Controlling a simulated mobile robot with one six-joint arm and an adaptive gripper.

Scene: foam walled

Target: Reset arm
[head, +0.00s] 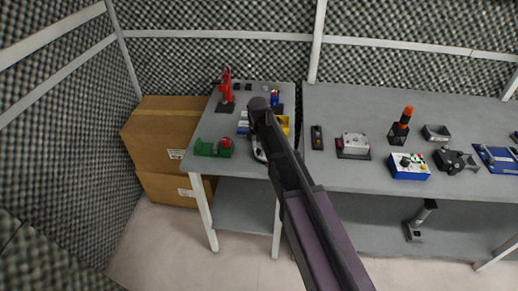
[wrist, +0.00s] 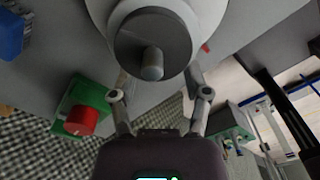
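My arm (head: 295,185) reaches from the bottom of the head view up over the smaller left table; it hides my gripper there. In the wrist view my gripper (wrist: 158,82) has its two fingers spread apart, with their tips partly hidden. Just beyond them is a round white thing with a dark grey disc (wrist: 135,38) and a short grey peg. Whether the fingers touch it I cannot tell. In the head view, part of a white thing (head: 258,150) shows beside my arm at the table's front edge.
A green device with a red button (head: 215,147) is at the left table's front; it also shows in the wrist view (wrist: 80,118). A red device (head: 227,92) stands behind. The right table (head: 360,80) holds several devices, including a blue box (head: 408,168). Cardboard boxes (head: 158,140) stand left.

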